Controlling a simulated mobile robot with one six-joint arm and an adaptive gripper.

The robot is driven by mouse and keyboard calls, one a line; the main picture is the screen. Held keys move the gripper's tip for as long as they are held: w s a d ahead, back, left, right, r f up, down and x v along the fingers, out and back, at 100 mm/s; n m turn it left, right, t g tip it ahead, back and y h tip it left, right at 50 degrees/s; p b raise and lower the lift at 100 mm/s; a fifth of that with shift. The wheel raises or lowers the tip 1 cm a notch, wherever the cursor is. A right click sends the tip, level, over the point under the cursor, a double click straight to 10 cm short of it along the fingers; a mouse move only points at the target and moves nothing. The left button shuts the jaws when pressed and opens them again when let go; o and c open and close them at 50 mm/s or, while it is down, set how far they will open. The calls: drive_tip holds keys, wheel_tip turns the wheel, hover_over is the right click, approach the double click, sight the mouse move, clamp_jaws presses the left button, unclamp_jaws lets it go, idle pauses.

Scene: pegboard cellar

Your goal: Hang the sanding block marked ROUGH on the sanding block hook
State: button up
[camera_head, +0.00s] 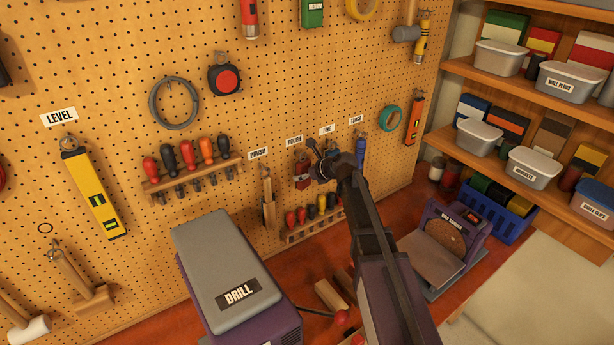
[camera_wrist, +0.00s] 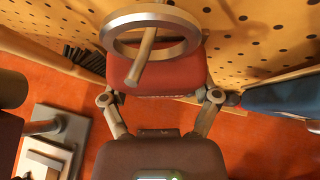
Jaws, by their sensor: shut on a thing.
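A red sanding block (camera_wrist: 165,72) is between the fingers of my gripper (camera_wrist: 162,98) in the wrist view, with a finger at each side. A metal ring (camera_wrist: 190,42) stands at the block's top. A peg-like hook (camera_wrist: 143,58) shows inside the ring and crosses its lower rim; it appears to pass through the ring. No ROUGH marking is readable on the block. In the head view, the red block (camera_head: 302,178) is at the pegboard below the label ROUGH (camera_head: 294,141). My gripper (camera_head: 316,160) is close to the board, partly covering what is under the label FINE (camera_head: 327,130).
A blue thing (camera_wrist: 285,95) is close to the right finger. A brush (camera_head: 267,205) hangs to the left and a blue torch (camera_head: 360,150) to the right. A screwdriver rack (camera_head: 315,228) is below. The drill case (camera_head: 225,260) and sander (camera_head: 455,235) stand on the bench.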

drive_tip(key=shift+w+a+f+b, duration=0.35)
drive_tip(key=shift+w, duration=0.15)
idle(0.7)
drive_tip(key=o, duration=1.1)
drive_tip(key=shift+o, duration=0.2)
drive_tip(key=s+d+f+n+g+h+b, duration=0.2)
drive_tip(key=s+d+f+n+b, duration=0.4)
drive_tip(key=s+f+n, duration=0.2)
drive_tip(key=s+d+f+n+g+h+b, duration=0.2)
drive_tip(key=s+d+f+n+b, duration=0.4)
drive_tip(key=s+f+n, duration=0.3)
drive_tip(key=s+d+f+n+g+h+b, duration=0.3)
drive_tip(key=s+d+f+n+b, duration=0.3)
drive_tip(key=s, duration=0.8)
wheel_tip(320, 180, down, 3)
drive_tip(key=d+n+h, duration=0.1)
drive_tip(key=n, duration=0.2)
